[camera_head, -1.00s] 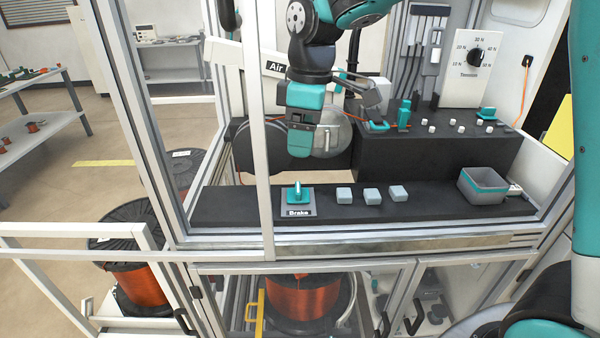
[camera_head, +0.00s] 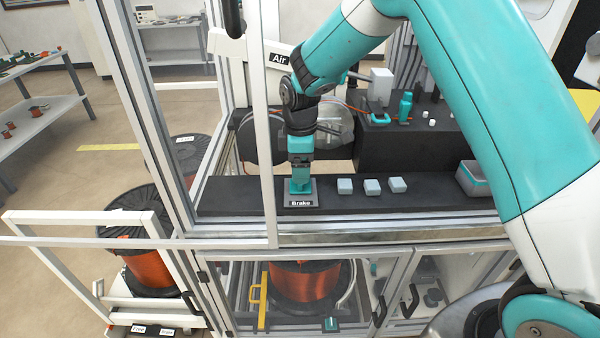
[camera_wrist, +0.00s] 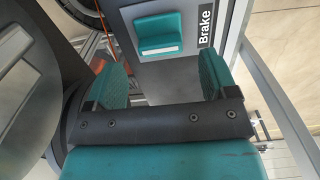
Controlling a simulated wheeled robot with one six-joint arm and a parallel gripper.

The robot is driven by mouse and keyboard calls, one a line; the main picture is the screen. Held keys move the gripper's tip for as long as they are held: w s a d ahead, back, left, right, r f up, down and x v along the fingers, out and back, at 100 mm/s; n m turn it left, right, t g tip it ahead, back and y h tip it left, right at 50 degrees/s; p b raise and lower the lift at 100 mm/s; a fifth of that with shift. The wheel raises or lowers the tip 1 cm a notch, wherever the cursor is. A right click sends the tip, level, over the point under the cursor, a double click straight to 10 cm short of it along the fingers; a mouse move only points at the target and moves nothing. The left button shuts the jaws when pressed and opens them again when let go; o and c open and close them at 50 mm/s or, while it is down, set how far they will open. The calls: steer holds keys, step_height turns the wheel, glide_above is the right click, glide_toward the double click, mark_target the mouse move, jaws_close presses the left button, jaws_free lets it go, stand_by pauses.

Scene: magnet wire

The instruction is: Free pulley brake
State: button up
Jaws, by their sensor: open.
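The brake switch has a teal knob (camera_wrist: 160,32) on a grey plate labelled Brake (camera_head: 300,203), set on the black shelf (camera_head: 240,195). My gripper (camera_head: 300,188) is directly above the plate in the head view and hides most of the knob. In the wrist view my gripper (camera_wrist: 168,85) is open, with its two teal fingers apart. The knob lies beyond the fingertips, roughly in line with the gap between them, and nothing is held. Whether a finger touches the knob cannot be told.
Several grey blocks (camera_head: 371,186) lie on the shelf right of the brake. A white frame post (camera_head: 267,120) stands just left of my gripper. A grey bin (camera_head: 470,179) is at the shelf's right end. A black raised block (camera_head: 400,150) stands behind.

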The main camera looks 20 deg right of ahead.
steer(key=shift+f, duration=1.9)
steer(key=c, duration=0.9)
steer(key=shift+c, duration=0.2)
